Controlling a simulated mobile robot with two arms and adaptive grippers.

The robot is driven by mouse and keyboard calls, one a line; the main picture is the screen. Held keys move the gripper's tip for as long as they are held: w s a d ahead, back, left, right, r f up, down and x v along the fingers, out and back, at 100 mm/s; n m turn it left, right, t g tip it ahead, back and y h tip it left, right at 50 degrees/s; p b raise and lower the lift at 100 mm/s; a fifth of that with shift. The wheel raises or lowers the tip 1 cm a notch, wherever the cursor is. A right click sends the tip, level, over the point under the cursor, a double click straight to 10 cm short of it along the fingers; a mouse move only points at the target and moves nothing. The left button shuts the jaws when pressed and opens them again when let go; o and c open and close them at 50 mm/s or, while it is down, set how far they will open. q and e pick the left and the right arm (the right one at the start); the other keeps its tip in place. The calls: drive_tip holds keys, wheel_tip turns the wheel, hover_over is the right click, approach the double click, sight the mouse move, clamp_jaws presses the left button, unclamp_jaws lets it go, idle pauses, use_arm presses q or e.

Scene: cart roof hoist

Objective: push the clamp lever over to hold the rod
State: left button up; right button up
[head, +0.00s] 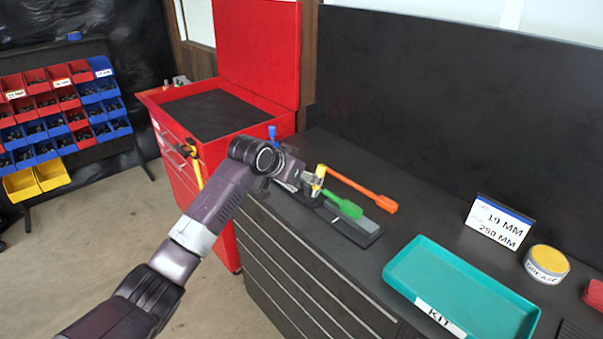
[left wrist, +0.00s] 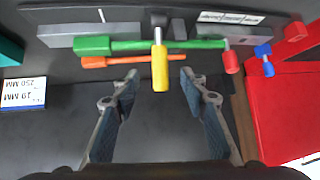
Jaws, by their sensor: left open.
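The clamp lever has a yellow grip (left wrist: 160,68) and a dark pivot end; its yellow part also shows in the head view (head: 320,172). A green rod (left wrist: 130,45) with a thick green end lies across the grey fixture (left wrist: 68,35), passing by the lever. The green end shows in the head view (head: 345,207). My left gripper (left wrist: 160,76) is open, and the lever's yellow end appears between its fingertips, with no clear contact. In the head view my left gripper (head: 304,185) is at the fixture and hides part of it. My right gripper is out of view.
An orange bar (head: 362,190) lies behind the fixture. A teal kit tray (head: 400,285), a 19 MM / 250 MM sign (head: 499,222) and a grease tin (head: 546,264) stand to the right. A red tool chest (head: 258,45) adjoins the bench at left. Black bench top is clear between fixture and tray.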

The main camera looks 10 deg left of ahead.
use_arm(q)
drive_tip(key=v, duration=0.3)
drive_tip(key=shift+s+r, duration=0.1)
drive_tip(key=shift+s, duration=0.05)
